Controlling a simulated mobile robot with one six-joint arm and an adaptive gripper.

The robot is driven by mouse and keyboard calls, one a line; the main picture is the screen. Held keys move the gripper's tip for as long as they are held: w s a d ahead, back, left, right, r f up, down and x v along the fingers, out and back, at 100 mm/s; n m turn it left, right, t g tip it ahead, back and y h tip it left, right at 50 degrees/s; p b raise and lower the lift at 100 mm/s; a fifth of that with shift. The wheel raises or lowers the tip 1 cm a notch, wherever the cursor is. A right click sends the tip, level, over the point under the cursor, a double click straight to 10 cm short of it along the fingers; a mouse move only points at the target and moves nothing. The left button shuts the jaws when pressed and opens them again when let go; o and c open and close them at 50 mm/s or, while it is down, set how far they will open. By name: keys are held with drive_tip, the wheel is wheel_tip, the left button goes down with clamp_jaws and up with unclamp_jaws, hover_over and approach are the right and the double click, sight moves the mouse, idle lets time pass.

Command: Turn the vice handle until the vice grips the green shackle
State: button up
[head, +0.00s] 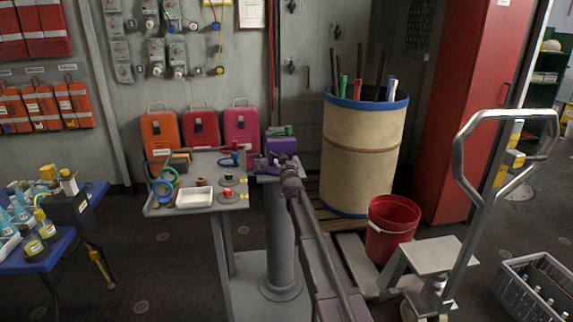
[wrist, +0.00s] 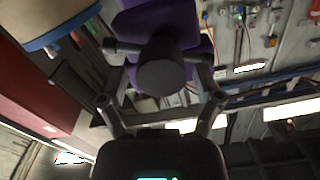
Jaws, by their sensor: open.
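The purple vice (head: 282,147) stands on a grey pedestal (head: 280,225) and fills the top of the wrist view (wrist: 185,22). A small green piece, seemingly the green shackle (head: 283,131), shows at the top of the vice; whether the jaws touch it I cannot tell. The vice handle (wrist: 125,47) is a dark bar through a round dark screw head (wrist: 162,72). My gripper (wrist: 161,88) is open, its fingers on either side of the screw head, close to the bar; contact is unclear. In the head view, my gripper (head: 291,176) hides the handle.
A grey side table (head: 228,203) with a white tray (head: 194,198) and small tools adjoins the vice on the left. Open floor lies at front left.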

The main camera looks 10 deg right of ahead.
drive_tip(key=s, duration=0.6)
idle(0.4)
drive_tip(key=s+d+f+g, duration=0.1)
drive_tip(key=s+f+g, duration=0.45)
drive_tip(key=s, duration=0.55)
drive_tip(key=s+f+n+g, duration=0.1)
drive_tip(key=s+f+g, duration=0.4)
drive_tip(key=s, duration=0.6)
drive_tip(key=s+d+f+g, duration=0.1)
drive_tip(key=s+f+g, duration=0.3)
drive_tip(key=s+f, duration=0.5)
drive_tip(key=s+a+r+n+g, duration=0.15)
drive_tip(key=s+g, duration=0.25)
drive_tip(key=s, duration=0.9)
wheel_tip(320, 180, up, 17)
drive_tip(key=p, duration=1.7)
drive_tip(key=shift+w+d+p, duration=0.15)
drive_tip(key=shift+w+p, duration=0.1)
drive_tip(key=shift+p, duration=0.05)
